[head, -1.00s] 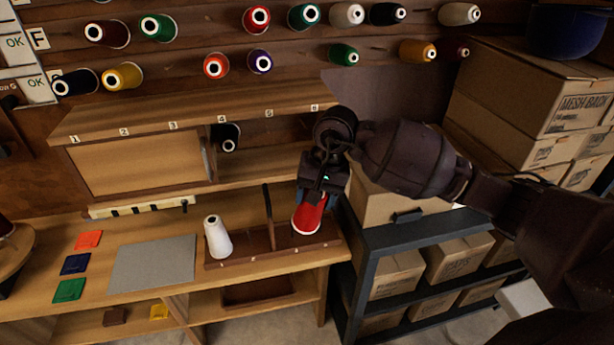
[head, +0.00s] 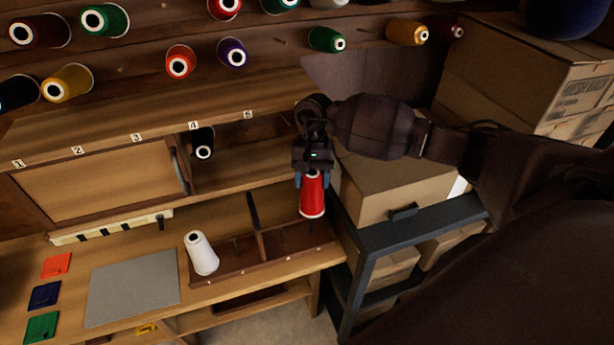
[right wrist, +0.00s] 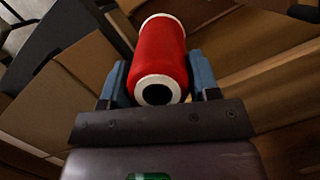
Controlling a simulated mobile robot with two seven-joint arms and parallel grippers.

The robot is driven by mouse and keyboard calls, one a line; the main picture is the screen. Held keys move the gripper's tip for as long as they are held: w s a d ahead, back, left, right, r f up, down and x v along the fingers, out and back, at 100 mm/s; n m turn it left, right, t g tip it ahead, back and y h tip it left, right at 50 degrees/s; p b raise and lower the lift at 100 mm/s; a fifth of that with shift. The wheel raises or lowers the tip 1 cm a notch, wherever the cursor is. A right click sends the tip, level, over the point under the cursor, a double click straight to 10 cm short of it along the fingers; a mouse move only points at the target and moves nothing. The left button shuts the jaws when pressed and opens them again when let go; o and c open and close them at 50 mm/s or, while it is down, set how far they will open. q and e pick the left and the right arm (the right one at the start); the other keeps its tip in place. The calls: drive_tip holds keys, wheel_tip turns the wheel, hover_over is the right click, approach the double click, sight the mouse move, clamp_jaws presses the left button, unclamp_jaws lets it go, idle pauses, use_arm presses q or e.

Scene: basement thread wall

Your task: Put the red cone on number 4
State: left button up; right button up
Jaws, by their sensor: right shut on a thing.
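My right gripper (head: 312,178) is shut on the red cone (head: 312,198) and holds it above the right end of the wooden tray. In the right wrist view the red cone (right wrist: 158,60) lies between the two blue fingers (right wrist: 160,82), its white-ringed end toward the camera. The number 4 label (head: 194,126) is on the shelf's front edge, left of the gripper. A black cone (head: 203,143) sits just below that label, beside the sliding panel. My left gripper is not in view.
A white cone (head: 201,253) stands in the left part of the divided tray (head: 275,258). A grey mat (head: 133,287) and coloured squares lie on the bench at left. Boxes (head: 395,185) on a dark metal rack stand right of the tray. Several cones hang on the wall.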

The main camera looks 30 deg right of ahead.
drive_tip(key=shift+s+f, duration=0.25)
drive_tip(key=shift+f, duration=0.05)
drive_tip(key=shift+w+f+b, duration=0.1)
drive_tip(key=shift+f+b, duration=0.3)
drive_tip(key=shift+f, duration=1.1)
drive_tip(key=shift+a+r, duration=0.1)
